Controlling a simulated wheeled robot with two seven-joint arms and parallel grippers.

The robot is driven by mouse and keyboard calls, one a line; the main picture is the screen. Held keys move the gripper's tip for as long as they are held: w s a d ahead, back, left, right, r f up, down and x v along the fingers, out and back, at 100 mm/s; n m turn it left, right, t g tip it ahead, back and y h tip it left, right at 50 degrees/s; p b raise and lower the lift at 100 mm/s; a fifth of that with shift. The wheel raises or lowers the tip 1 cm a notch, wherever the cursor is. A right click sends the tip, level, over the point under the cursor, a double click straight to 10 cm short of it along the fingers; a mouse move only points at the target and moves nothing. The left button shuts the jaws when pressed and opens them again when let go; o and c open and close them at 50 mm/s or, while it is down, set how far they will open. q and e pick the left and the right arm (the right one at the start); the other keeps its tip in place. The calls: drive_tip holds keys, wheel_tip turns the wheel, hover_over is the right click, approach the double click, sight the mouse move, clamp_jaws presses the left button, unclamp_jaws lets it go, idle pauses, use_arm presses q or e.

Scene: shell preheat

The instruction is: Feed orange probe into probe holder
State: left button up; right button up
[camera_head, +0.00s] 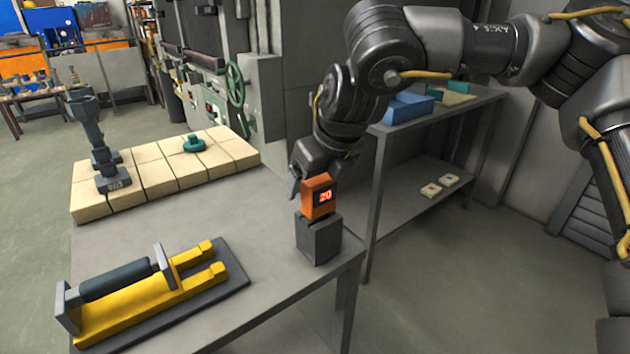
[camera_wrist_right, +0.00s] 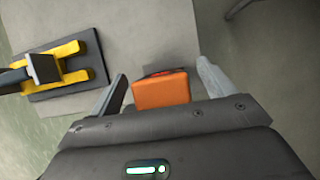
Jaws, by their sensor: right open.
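The orange probe (camera_head: 312,196) with a dark display reading 20 stands upright at the top of the dark grey probe holder (camera_head: 320,242), near the right front corner of the table. How deep it sits in the holder is hidden. My right gripper (camera_head: 306,180) is at the probe, reaching down from behind and above. In the right wrist view the probe (camera_wrist_right: 162,92) lies between the two spread fingers (camera_wrist_right: 160,80), with a gap visible on each side. My left gripper is not in view.
A yellow fixture with a dark roller (camera_head: 140,305) lies on a dark plate at the table's left front. Pale blocks (camera_head: 165,168) carry a dark grey tool (camera_head: 113,182) and a green knob (camera_head: 194,145). A shelf (camera_head: 440,112) stands behind right. The table's middle is clear.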

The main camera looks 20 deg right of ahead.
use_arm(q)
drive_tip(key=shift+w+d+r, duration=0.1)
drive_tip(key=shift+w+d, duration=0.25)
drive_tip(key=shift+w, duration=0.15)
use_arm(e)
drive_tip(key=v, duration=1)
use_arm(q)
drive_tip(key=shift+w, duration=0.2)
use_arm(e)
drive_tip(key=shift+s, duration=0.1)
